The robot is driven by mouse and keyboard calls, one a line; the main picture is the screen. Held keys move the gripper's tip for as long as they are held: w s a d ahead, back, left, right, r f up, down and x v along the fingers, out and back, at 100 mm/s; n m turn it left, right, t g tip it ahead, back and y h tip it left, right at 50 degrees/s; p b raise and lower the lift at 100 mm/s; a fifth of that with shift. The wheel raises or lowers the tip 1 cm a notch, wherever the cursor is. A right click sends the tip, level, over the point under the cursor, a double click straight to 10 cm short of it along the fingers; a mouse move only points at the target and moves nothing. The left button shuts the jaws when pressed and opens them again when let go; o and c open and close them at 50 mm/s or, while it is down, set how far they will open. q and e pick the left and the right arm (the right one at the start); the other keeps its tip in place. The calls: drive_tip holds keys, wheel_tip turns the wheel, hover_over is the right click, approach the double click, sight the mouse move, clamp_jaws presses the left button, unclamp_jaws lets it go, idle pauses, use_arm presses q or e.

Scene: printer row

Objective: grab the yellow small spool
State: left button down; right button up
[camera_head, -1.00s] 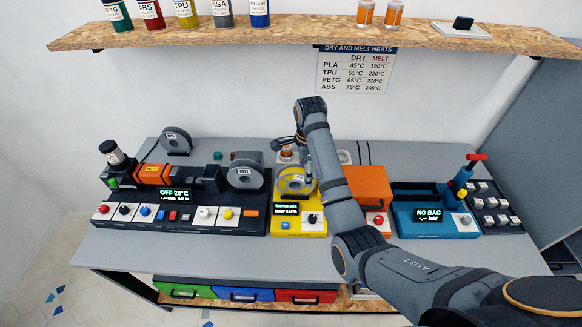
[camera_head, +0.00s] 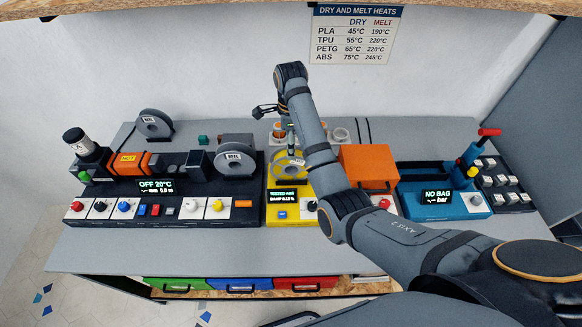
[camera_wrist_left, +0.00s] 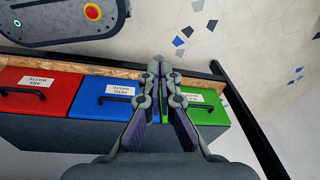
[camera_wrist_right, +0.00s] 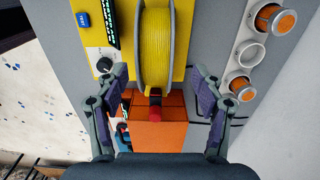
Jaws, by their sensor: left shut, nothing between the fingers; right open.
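The small yellow spool (camera_head: 288,165) stands upright on the yellow tester station in the head view. In the right wrist view the spool (camera_wrist_right: 155,45) shows edge-on, yellow winding between two grey flanges. My right gripper (camera_wrist_right: 158,74) is open and empty, with one finger toward each side of the spool in that view. How far above the spool it is, I cannot tell. In the head view it hangs over the back of the yellow station, partly hidden. My left gripper (camera_wrist_left: 161,70) is shut and empty, above the waste drawers.
An orange box (camera_head: 368,165) stands right of the yellow station, a black extruder station (camera_head: 235,211) with a grey reel left. Round holders with orange-filled cups (camera_wrist_right: 272,18) line the back. A blue vacuum station (camera_head: 450,205) is further right. The table's front strip (camera_head: 150,258) is clear.

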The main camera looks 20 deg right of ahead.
sight(291, 165)
drive_tip(key=f+b, duration=0.1)
drive_tip(key=s+f, duration=0.1)
drive_tip(key=shift+f+b, duration=0.35)
drive_tip(key=shift+f, duration=0.05)
drive_tip(key=shift+w+f+p, duration=0.15)
drive_tip(key=shift+f+p, duration=0.45)
drive_tip(key=shift+f, duration=0.15)
drive_tip(key=shift+w+f, duration=0.1)
drive_tip(key=shift+c, duration=0.4)
drive_tip(key=c, duration=0.5)
drive_tip(key=shift+c, duration=1.1)
drive_tip(key=c, duration=0.5)
clamp_jaws()
use_arm(q)
drive_tip(key=s, duration=0.1)
drive_tip(key=s+f, duration=0.1)
drive_tip(key=s, duration=0.1)
drive_tip(key=shift+s+f, duration=0.3)
drive_tip(key=shift+s, duration=0.05)
